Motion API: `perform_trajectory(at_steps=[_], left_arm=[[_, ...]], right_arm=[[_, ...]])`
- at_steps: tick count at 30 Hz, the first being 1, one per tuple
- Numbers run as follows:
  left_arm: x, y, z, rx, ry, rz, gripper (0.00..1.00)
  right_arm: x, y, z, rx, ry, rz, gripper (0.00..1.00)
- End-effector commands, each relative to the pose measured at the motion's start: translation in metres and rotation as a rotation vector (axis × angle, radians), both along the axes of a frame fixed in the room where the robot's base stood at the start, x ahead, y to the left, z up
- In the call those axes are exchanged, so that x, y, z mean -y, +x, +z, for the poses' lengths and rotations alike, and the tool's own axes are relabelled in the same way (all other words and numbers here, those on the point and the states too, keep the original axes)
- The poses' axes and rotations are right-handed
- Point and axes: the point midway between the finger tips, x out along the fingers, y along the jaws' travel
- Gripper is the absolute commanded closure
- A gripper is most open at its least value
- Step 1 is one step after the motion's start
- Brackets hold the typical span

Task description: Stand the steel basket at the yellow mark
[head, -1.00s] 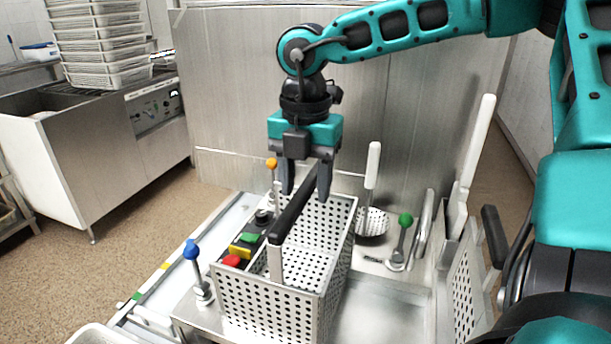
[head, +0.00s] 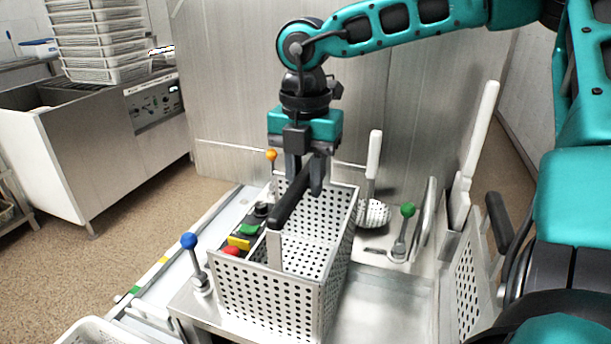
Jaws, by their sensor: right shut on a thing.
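The steel basket (head: 270,302) is a perforated box with a black bar handle (head: 290,208) on an upright bracket. It stands upright on the steel counter at the centre. My right gripper (head: 306,188) comes down from above and is shut on the far part of the handle. A yellow mark (head: 163,260) shows on the pale rail at the left, with a green mark (head: 134,290) nearer me. The basket stands to the right of these marks. My left gripper is out of view.
Blue-knobbed (head: 189,241), orange-knobbed (head: 271,156) and green-knobbed (head: 408,210) levers stand around. Another perforated basket (head: 466,290) is at right.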

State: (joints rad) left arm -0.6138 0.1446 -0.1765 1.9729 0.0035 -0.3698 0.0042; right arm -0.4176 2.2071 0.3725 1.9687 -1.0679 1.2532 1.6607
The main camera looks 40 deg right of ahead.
Motion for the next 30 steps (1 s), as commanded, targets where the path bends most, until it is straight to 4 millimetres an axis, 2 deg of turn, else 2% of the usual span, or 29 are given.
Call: perform_trajectory(at_steps=[14, 30], left_arm=[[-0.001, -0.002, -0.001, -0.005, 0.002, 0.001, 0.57], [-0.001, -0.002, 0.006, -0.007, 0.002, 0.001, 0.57]], right_arm=[[0.0, 0.0, 0.002, 0.002, 0.0, 0.0, 1.0], [0.0, 0.001, 0.017, 0.003, -0.001, 0.0, 1.0]])
